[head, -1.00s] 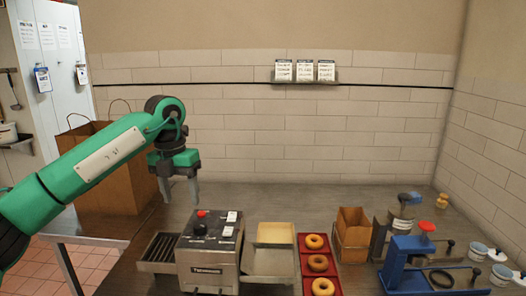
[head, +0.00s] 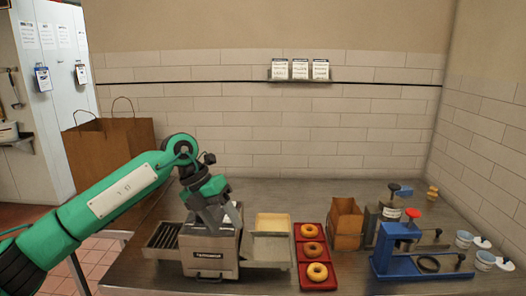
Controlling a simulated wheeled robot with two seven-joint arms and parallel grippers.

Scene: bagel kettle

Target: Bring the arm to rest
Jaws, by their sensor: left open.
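My left arm reaches in from the left, and its gripper (head: 219,217) is open, with nothing seen between its fingers. The gripper hangs tilted over the steel machine (head: 209,257), hiding the machine's top and controls. I cannot tell whether the fingers touch the machine. My right gripper is not in view.
A pale tray (head: 272,224) and a red tray (head: 317,284) with 3 bagels stand right of the machine. A small brown box (head: 346,224) and a blue press (head: 412,262) stand farther right. A large paper bag (head: 105,150) stands behind my arm.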

